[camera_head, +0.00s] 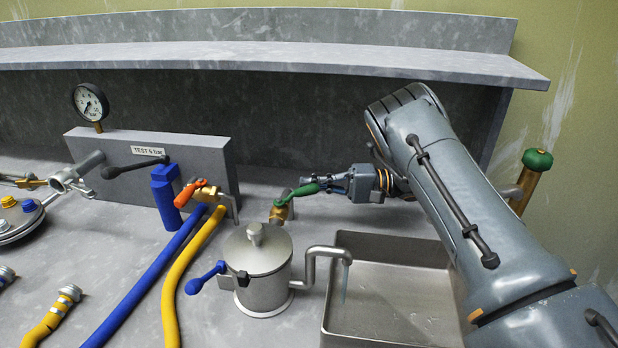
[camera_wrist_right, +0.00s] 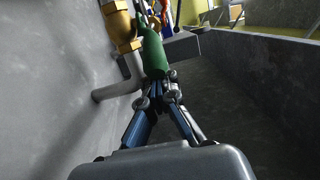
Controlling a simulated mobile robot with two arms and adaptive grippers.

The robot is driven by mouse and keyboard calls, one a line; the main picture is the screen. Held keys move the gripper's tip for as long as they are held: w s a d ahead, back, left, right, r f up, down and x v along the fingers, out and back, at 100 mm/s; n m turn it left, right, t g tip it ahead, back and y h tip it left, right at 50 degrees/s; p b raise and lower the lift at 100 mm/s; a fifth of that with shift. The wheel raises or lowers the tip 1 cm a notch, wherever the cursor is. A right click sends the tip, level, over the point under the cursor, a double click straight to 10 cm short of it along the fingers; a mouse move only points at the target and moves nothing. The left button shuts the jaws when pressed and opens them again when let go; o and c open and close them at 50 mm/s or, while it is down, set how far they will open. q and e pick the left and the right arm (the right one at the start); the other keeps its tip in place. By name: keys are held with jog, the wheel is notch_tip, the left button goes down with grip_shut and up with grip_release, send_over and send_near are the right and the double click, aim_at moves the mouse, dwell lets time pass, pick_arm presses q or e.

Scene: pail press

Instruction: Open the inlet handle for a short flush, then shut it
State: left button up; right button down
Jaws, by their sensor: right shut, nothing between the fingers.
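A green lever handle (camera_head: 300,193) sits on a brass valve (camera_head: 279,212) on the wall pipe behind the steel pot; I take it as the inlet handle. It points right, towards my right gripper (camera_head: 326,184). My right gripper is shut and empty, its fingertips at the free end of the green handle. In the right wrist view the green handle (camera_wrist_right: 153,52) stands just beyond the closed fingertips (camera_wrist_right: 158,85); I cannot tell whether they touch. The brass valve (camera_wrist_right: 122,27) shows there too. A thin pale streak, like water, hangs below the pot's spout (camera_head: 345,253). My left gripper does not show.
The lidded pot (camera_head: 265,268) has a blue lever (camera_head: 205,279). A sink (camera_head: 395,327) lies right of it. An orange-handled valve (camera_head: 188,194), hoses (camera_head: 176,285), a grey test block (camera_head: 213,165) and a gauge (camera_head: 90,102) stand left. A shelf (camera_head: 400,60) overhangs the back.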

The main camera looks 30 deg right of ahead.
aim_at(315, 192)
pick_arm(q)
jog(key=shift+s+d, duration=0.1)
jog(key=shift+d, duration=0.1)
pick_arm(e)
jog(key=shift+d, duration=0.1)
jog(key=shift+s+r+p, duration=0.2)
jog(key=shift+s+p, duration=0.5)
jog(key=shift+p, duration=0.15)
jog(key=shift+s+a+p, duration=0.35)
jog(key=shift+s+p, duration=0.1)
jog(key=shift+s, duration=0.2)
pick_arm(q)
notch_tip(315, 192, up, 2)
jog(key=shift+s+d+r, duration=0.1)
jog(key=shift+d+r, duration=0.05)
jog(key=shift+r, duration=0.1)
pick_arm(e)
jog(key=shift+s+a+f, duration=0.1)
jog(key=shift+s+f, duration=0.05)
jog(key=shift+s, duration=0.1)
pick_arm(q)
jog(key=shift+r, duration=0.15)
pick_arm(e)
jog(key=shift+s+a+p, duration=0.3)
jog(key=shift+s+p, duration=0.15)
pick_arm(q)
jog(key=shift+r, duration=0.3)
